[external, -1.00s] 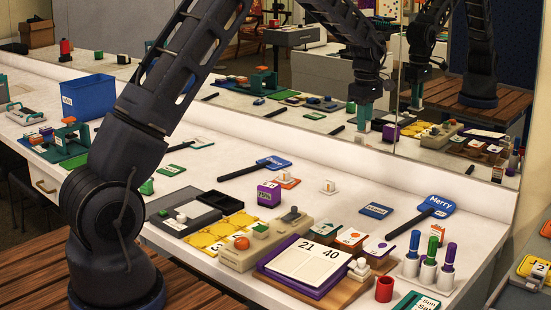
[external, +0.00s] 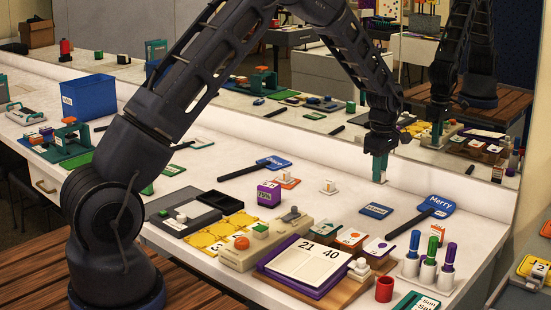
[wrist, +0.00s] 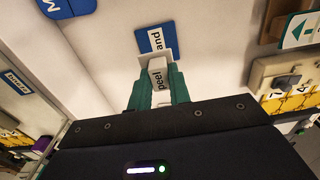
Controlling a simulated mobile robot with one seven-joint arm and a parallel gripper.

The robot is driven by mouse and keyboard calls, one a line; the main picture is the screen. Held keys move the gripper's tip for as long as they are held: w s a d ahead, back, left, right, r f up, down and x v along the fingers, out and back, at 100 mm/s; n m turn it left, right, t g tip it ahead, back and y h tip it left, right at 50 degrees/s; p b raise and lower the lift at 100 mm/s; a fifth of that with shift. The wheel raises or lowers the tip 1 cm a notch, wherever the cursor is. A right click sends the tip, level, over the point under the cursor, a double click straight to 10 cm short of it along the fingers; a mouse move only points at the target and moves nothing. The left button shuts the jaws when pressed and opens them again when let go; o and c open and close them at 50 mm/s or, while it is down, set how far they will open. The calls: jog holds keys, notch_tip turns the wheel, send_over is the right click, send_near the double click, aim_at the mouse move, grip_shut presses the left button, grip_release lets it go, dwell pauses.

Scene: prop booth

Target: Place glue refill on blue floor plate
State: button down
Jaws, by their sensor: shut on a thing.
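My gripper (external: 380,172) hangs over the white counter behind the small blue plate (external: 376,210). Its green fingers (wrist: 157,90) are shut on a small white piece with a black-lettered label, taken as the glue refill (wrist: 157,72). The fingers hide part of it, and its label is only partly legible. In the wrist view the blue plate (wrist: 145,40) lies just beyond the held piece, with a white label ending in "and". The piece overlaps the plate's edge in that view; in the external view the gripper is above and apart from the plate.
A white stand (external: 329,186) is to the left. Coloured cards (external: 351,238) and capped markers (external: 447,262) are in front. A mirror wall (external: 460,110) runs behind the counter.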

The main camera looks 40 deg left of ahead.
jog(key=shift+f, duration=4)
jog(key=shift+f, duration=0.1)
jog(key=c, duration=1.3)
grip_release()
